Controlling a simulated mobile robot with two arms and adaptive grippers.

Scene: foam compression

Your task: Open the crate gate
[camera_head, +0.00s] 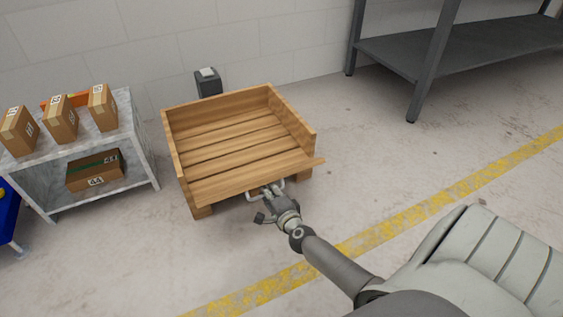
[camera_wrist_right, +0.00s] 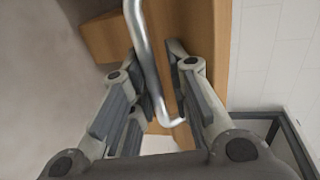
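The wooden crate (camera_head: 291,117) stands on the floor in the middle of the head view, its slatted floor bare. Its gate (camera_head: 229,188) is the front board. The board's right end juts past the right side wall; how far it is tilted I cannot tell. A metal handle (camera_head: 251,196) is on the gate's front. My right gripper (camera_head: 270,191) is at this handle. In the right wrist view, the handle (camera_wrist_right: 147,55) passes between the fingers of the right gripper (camera_wrist_right: 157,85), which stand apart with gaps visible beside the bar. My left gripper is not in view.
A grey shelf (camera_head: 146,165) with several cardboard boxes stands left of the crate. A dark post-like object (camera_head: 208,85) is behind it. A dark metal table (camera_head: 465,48) stands at the back right. Floor around a yellow line (camera_head: 440,199) is clear.

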